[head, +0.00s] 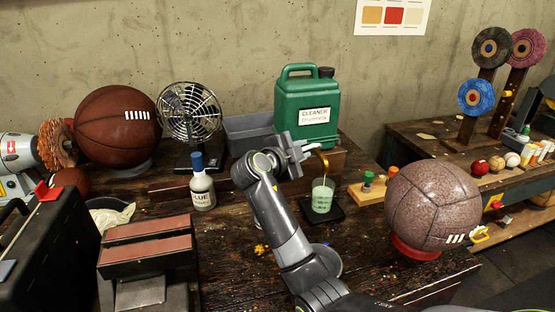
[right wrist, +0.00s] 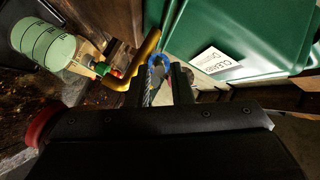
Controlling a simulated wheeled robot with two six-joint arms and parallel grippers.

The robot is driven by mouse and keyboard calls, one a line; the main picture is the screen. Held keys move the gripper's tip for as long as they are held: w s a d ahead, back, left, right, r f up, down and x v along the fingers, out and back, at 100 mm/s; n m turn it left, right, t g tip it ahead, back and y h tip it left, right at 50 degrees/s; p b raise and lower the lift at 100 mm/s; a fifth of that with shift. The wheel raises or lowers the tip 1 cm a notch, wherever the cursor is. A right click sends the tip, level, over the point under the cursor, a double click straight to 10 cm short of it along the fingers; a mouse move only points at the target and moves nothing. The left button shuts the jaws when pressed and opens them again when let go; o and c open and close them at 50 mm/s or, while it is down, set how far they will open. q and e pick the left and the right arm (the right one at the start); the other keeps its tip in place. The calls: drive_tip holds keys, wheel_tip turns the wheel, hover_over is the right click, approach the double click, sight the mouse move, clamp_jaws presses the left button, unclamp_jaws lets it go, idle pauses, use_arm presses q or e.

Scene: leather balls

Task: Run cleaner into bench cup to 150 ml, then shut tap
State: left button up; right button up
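The green cleaner canister (head: 305,95) stands at the back of the bench; part of it and its label show in the right wrist view (right wrist: 245,35). Its brass-yellow tap (head: 323,160) points down over the clear bench cup (head: 322,196), which holds pale green liquid and stands on a black pad (head: 334,213). The cup (right wrist: 42,42) has dark graduation lines; the exact level is not readable. My right gripper (head: 308,150) is at the tap. Its fingers (right wrist: 163,80) are apart, with the blue tap handle (right wrist: 157,62) between or just beyond their tips. My left gripper is out of view.
A glue bottle (head: 202,188) stands left of my right arm. A wooden block with small colored caps (head: 368,190) is right of the cup, and a leather ball (head: 432,205) on a red ring (head: 415,250) is beyond it. A fan (head: 190,115) stands behind left.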

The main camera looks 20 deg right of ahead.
drive_tip(key=b+v, duration=0.3)
drive_tip(key=v, duration=1.1)
drive_tip(key=shift+a+r, duration=0.15)
drive_tip(key=shift+r, duration=0.05)
